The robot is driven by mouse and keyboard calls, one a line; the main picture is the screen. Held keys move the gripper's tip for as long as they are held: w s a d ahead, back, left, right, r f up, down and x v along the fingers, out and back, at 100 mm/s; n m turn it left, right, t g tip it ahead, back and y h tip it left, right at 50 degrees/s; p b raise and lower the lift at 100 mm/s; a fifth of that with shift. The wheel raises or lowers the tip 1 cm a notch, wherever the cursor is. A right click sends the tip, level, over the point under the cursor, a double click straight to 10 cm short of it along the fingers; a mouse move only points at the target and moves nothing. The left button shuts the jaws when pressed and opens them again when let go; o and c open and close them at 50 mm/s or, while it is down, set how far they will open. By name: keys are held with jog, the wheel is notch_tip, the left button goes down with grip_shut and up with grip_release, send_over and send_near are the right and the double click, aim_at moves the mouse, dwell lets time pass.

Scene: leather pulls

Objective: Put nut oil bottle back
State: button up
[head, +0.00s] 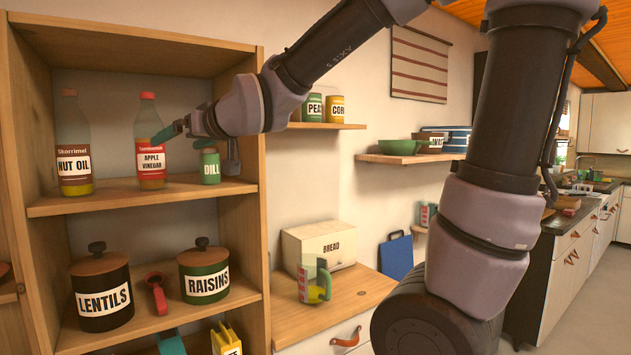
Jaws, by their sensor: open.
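The nut oil bottle (74,157) stands upright on the upper shelf at the left. It has a red cap, yellow-brown contents and a label reading NUT OIL. My gripper (180,142) is at the same shelf, to the right of the nut oil bottle, with the apple vinegar bottle (151,160) between them. One teal finger reaches toward the apple vinegar bottle's right side; I cannot tell whether it touches. The other finger is near the green dill jar (210,167). My gripper is open and holds nothing that I can see.
The wooden shelf unit (150,197) has lentils (102,300) and raisins (204,284) canisters and a red scoop (157,293) below. A bread box (318,247) and measuring jug (314,281) stand on the counter to the right. Wall shelves hold tins and bowls.

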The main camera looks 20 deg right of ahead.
jog(key=s+d+f+m+g+h, duration=0.1)
jog(key=d+m+h, duration=0.1)
jog(key=d, duration=0.5)
jog(key=s+d+f+m+h, duration=0.1)
jog(key=d+f+m+h, duration=0.1)
jog(key=d, duration=0.5)
jog(key=s+d+f+m+g+h, duration=0.2)
jog(key=s+d+f+m+g, duration=0.2)
jog(key=s+d, duration=0.7)
jog(key=shift+s+f+m, duration=0.45)
jog(key=shift+s+m, duration=0.2)
jog(key=shift+m, duration=0.25)
